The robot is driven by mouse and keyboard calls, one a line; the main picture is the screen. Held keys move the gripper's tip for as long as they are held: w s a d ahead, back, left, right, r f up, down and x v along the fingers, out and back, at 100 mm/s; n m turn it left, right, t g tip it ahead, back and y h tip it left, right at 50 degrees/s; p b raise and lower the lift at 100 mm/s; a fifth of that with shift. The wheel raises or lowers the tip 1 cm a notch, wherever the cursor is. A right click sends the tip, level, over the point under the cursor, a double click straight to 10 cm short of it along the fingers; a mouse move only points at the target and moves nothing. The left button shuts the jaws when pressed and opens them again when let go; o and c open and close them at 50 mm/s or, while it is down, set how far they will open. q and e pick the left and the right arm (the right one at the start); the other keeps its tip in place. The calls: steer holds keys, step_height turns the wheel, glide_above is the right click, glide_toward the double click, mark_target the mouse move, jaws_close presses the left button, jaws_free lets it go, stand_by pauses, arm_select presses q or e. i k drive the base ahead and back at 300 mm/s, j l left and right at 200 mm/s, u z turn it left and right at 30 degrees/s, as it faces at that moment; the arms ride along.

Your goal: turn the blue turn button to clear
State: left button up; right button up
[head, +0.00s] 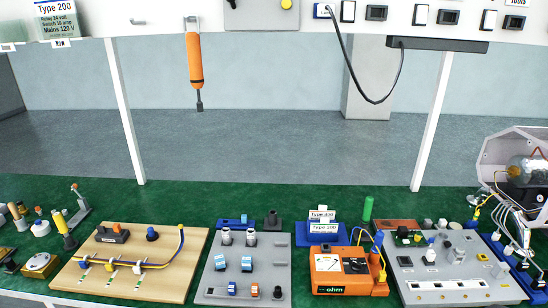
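Neither of my grippers shows in the head view. Several blue parts are in view, and I cannot tell which one is the blue turn button. A dark blue round knob (152,233) stands on the wooden board (188,262) at the left. Two blue-and-white switches, a left one (220,263) and a right one (247,263), sit on the grey panel (270,263) in the middle. Small blue and orange parts sit at that panel's front edge. The setting of any knob is too small to read.
An orange ohm meter (328,283) stands right of the middle panel. A light grey panel (413,272) with buttons and sockets is further right, beside a grey housing with wires. An orange tool (195,62) hangs above. Green bench surface (150,200) is clear behind the boards.

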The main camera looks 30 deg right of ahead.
mark_target(430, 241)
steer(key=z, duration=2.35)
